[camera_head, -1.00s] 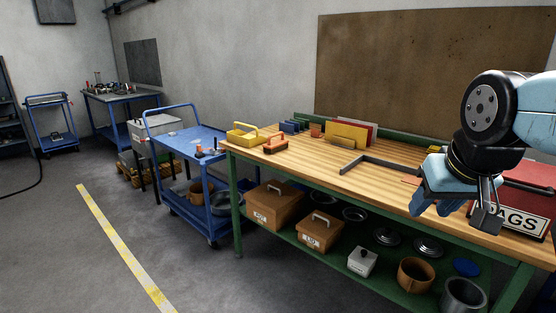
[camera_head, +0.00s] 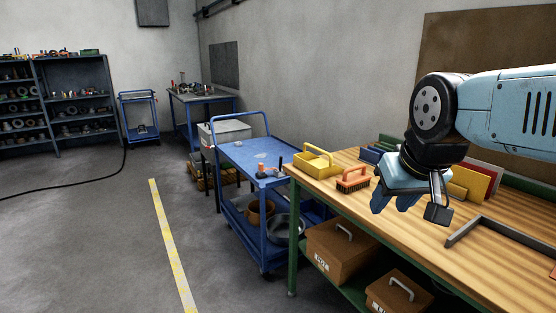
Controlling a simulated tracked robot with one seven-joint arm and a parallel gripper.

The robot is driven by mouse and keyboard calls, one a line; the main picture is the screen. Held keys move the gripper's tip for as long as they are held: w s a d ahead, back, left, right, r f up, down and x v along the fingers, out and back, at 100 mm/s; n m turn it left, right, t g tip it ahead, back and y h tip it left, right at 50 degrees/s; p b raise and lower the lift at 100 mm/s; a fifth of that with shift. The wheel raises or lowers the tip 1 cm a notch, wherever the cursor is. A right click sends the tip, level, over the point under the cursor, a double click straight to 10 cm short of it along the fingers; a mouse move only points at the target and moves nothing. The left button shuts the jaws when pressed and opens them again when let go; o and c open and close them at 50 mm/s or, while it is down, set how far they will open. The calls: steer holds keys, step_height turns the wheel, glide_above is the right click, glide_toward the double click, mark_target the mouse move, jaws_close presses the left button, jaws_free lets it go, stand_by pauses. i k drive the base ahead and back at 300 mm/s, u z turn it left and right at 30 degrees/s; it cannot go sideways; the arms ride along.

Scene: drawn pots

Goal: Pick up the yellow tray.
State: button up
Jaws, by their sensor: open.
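The yellow tray (camera_head: 314,169), a small open box with a raised handle, stands at the left end of the wooden-topped workbench (camera_head: 425,225). My gripper (camera_head: 408,208) is open and empty. In the picture it hangs to the right of the tray and lower, in front of the bench top, apart from the tray. An orange-topped brush (camera_head: 353,179) stands just right of the tray, between it and my gripper in the picture.
Blue holders (camera_head: 371,155) and upright yellow boards (camera_head: 470,182) stand along the bench's back. A grey angle bar (camera_head: 492,228) lies on the bench. A blue cart (camera_head: 250,160) stands left of the bench.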

mark_target(320, 158)
steer(key=u, duration=0.35)
steer(key=i, duration=1.25)
steer(key=u, duration=0.35)
steer(key=k, duration=0.9)
steer(key=u, duration=0.15)
steer(key=i, duration=0.95)
steer(key=z, duration=0.1)
